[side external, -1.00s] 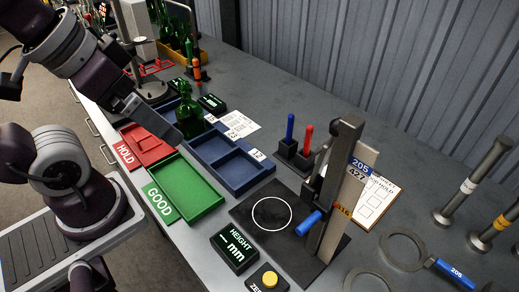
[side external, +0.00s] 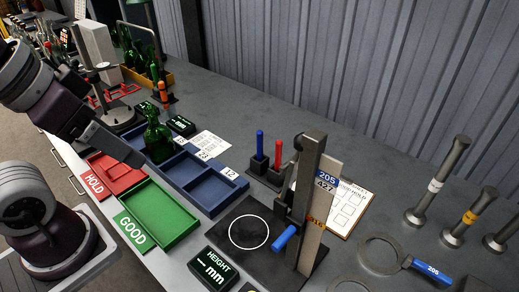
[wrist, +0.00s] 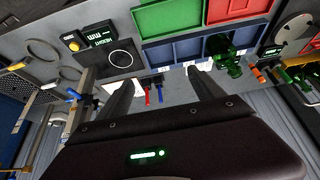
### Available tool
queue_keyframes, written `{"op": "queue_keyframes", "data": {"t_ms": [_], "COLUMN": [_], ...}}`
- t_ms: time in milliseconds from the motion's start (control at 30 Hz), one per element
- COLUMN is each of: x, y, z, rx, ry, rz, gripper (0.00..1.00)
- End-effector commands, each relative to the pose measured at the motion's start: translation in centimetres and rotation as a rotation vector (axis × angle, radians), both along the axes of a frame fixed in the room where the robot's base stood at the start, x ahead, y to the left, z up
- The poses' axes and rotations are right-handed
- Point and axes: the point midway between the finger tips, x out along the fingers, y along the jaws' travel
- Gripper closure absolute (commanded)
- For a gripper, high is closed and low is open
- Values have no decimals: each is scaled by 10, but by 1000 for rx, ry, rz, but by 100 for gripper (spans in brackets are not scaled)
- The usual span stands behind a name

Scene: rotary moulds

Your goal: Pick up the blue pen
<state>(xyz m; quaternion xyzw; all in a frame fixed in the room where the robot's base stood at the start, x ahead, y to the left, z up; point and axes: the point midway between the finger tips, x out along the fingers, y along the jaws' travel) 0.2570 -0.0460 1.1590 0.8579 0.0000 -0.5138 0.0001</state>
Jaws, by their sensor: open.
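In the side view my gripper (side external: 138,160) is at the left, above the trays and well away from the blue pen. Its fingers are hard to separate there.
A green bottle (side external: 157,140) stands in the blue tray (side external: 228,190), close to my gripper. The green GOOD tray (side external: 185,232) and red HOLD tray (side external: 112,183) lie in front. The height gauge post (side external: 306,200) rises just right of the pens. Bench behind the pens is clear.

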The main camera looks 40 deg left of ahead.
Motion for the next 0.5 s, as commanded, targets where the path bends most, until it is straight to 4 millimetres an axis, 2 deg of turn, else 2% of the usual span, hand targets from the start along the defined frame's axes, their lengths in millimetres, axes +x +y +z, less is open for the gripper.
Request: {"op": "queue_keyframes", "data": {"t_ms": [33,167,433,500], "x": [0,0,0,8], "y": [0,0,0,0], "z": [0,0,0,4], "rx": [0,0,1,20], "ry": [0,0,1,15], "rz": [0,0,-2,-36], "gripper": [35,61,61,61]}}
